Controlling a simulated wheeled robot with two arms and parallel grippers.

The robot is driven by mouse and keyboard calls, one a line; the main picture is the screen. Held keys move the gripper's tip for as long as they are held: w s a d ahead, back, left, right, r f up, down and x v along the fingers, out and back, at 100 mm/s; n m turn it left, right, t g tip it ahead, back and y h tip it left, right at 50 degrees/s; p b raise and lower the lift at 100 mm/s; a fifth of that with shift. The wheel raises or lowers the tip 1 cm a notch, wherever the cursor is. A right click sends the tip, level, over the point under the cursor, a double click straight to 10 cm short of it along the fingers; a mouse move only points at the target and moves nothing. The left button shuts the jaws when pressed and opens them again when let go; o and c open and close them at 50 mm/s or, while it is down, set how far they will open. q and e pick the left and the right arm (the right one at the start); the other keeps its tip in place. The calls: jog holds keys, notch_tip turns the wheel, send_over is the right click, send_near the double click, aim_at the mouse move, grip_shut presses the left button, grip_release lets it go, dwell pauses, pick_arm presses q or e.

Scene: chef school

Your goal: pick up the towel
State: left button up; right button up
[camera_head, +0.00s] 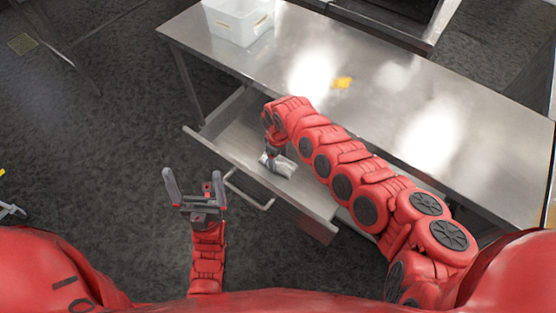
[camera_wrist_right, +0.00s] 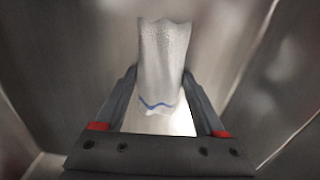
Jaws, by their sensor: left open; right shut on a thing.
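The towel is white with a blue stripe. In the head view the towel (camera_head: 284,166) is in the open metal drawer (camera_head: 229,135), at the end of my right arm. In the right wrist view the towel (camera_wrist_right: 163,60) stands out between the two fingers. My right gripper (camera_head: 270,160) is shut on it, and the fingers (camera_wrist_right: 160,88) lie on either side of the cloth. My left gripper (camera_head: 195,180) is open and empty, in front of and left of the drawer. Part of the right gripper is hard to make out in the head view.
A steel table (camera_head: 380,100) stands above the drawer. A white bin (camera_head: 238,20) and a small yellow item (camera_head: 342,83) are on it. The drawer's handle (camera_head: 248,190) sticks out toward me. The dark floor (camera_head: 90,130) at left is mostly clear.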

aim_at(278, 159)
jog(key=shift+r, duration=0.1)
notch_tip(278, 159, up, 10)
jog(key=shift+f+b, duration=0.1)
jog(key=shift+b, duration=0.8)
